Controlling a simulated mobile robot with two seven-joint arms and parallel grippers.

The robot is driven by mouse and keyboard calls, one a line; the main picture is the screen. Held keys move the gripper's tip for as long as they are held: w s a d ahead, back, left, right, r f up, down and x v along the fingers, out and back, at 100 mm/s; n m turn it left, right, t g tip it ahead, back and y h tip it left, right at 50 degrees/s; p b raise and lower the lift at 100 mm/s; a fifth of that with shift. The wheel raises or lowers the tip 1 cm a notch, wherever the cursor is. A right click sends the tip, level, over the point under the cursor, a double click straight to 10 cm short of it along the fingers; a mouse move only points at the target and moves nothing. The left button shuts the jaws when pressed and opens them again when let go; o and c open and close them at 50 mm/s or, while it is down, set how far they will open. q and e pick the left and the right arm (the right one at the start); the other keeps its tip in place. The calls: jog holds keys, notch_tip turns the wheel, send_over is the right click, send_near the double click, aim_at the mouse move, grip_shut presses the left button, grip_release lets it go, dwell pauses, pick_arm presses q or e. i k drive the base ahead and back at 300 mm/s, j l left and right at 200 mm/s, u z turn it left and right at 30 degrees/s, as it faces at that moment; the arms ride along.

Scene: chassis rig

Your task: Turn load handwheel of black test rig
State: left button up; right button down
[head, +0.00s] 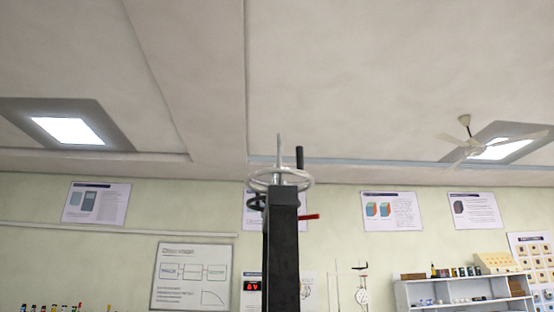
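The black test rig (283,255) shows as a dark upright column in the middle of the head view, its lower part cut off by the bottom edge. A silver load handwheel (304,181) lies flat at its top, with a thin vertical screw (279,155) and an upright black handle (299,157) at the rim. A smaller dark wheel (256,201) sits just below on the left. A red lever or pointer (310,217) sticks out to the right. Neither of my grippers is in view, and nothing is seen touching the handwheel.
A white shelf unit (463,290) with small items stands at the lower right. A red digital display (251,285) and a framed diagram (192,276) are left of the column. Posters hang on the back wall. A ceiling fan (466,140) hangs upper right. Space around the handwheel looks clear.

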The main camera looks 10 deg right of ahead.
aim_at(299, 171)
jog(key=i+j, duration=0.1)
jog(key=j, duration=0.3)
jog(key=i+j, duration=0.1)
jog(key=j, duration=0.3)
jog(key=i+j, duration=0.15)
jog(key=j, duration=0.25)
jog(key=z, duration=0.05)
